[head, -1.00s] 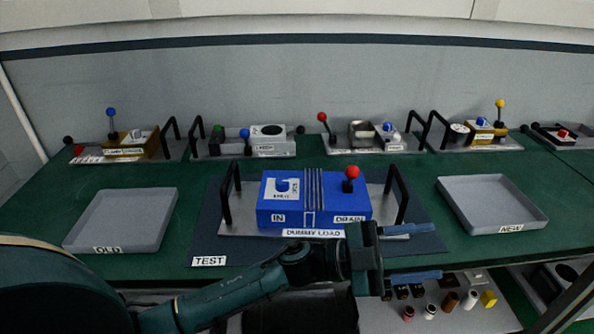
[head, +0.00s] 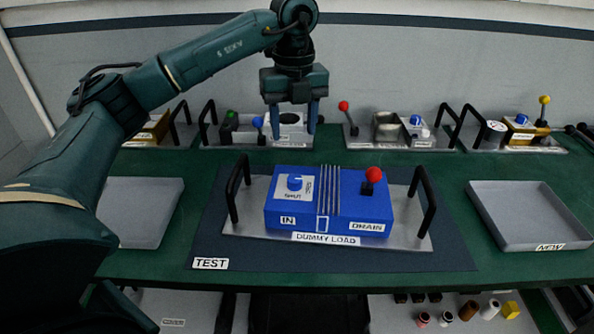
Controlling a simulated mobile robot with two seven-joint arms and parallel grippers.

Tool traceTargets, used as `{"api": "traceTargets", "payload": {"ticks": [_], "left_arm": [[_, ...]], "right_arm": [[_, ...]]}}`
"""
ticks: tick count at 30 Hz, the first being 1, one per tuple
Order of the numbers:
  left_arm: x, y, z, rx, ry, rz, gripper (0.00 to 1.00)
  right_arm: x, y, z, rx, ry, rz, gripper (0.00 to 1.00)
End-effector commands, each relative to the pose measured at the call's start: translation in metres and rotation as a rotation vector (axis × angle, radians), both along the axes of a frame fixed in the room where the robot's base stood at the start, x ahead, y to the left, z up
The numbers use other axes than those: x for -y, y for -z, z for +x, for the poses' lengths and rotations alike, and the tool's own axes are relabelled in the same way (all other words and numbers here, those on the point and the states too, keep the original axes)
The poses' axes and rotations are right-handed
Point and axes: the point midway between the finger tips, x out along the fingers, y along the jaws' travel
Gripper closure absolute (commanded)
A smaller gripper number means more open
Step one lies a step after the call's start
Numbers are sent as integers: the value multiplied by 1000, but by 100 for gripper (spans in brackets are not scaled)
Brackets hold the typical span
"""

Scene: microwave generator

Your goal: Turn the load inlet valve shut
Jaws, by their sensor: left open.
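The blue dummy load box (head: 328,205) sits on a metal plate between two black handles on the TEST mat. The load inlet valve is a blue knob (head: 294,182) on a white panel at the box's left, above the IN label; the word SHUT shows beside it. A red-balled drain lever (head: 372,178) stands at the right over the DRAIN label. My left gripper (head: 293,122) points down with its fingers apart and empty, high above and behind the knob in the picture, touching nothing. My right gripper does not show.
Black handles (head: 238,190) and (head: 424,204) rise on both sides of the box. A grey OLD tray (head: 150,212) is partly behind my left arm, and the NEW tray (head: 530,215) is at right. Several modules with levers stand along the back, including a red-balled one (head: 344,106).

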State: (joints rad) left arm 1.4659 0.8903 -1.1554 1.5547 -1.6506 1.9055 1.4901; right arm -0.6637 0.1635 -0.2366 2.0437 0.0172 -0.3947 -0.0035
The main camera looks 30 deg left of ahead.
Motion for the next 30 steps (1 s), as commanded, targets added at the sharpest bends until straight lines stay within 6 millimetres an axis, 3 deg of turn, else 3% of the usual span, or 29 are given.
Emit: {"api": "traceTargets", "payload": {"ticks": [16, 22, 30], "left_arm": [[1, 103, -1, -5, 6, -4, 48], [1, 119, 0, -1, 7, -4, 48], [2, 121, -1, -1, 7, -4, 48]], "right_arm": [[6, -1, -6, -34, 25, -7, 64], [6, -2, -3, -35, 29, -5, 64], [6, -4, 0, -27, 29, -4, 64]]}}
